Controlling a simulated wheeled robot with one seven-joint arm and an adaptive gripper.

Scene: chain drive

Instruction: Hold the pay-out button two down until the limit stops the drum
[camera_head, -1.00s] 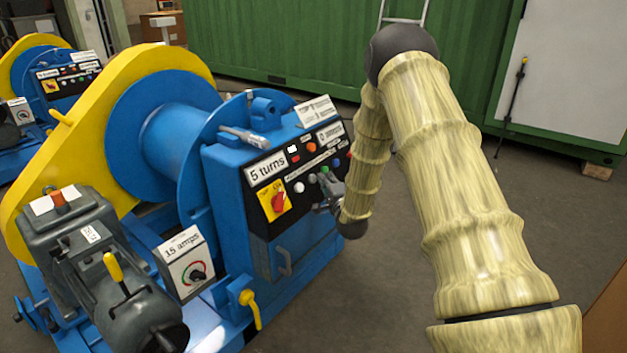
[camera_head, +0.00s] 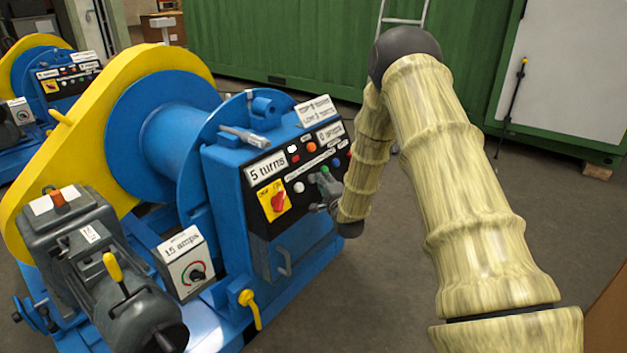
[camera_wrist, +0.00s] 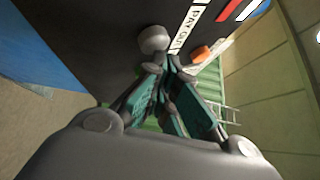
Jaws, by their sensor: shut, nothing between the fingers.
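The blue winch's dark control panel (camera_head: 260,228) carries a row of small round buttons, among them a white button (camera_head: 299,187) and a green button (camera_head: 324,169). My gripper (camera_head: 322,182) is shut and empty at this row, partly covering it. In the wrist view my closed fingertips (camera_wrist: 165,62) are at a round grey button (camera_wrist: 153,39), beside a label reading PAY OUT (camera_wrist: 190,20). I cannot tell whether they touch it or whether it is pressed in. The blue drum (camera_head: 165,140) shows behind the panel, with a display reading 5 turns (camera_head: 267,168).
A box reading 15 amps (camera_head: 185,258) and a yellow-handled lever (camera_head: 113,268) stand at lower left. A second winch (camera_head: 45,85) is behind. The floor right of the panel is clear.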

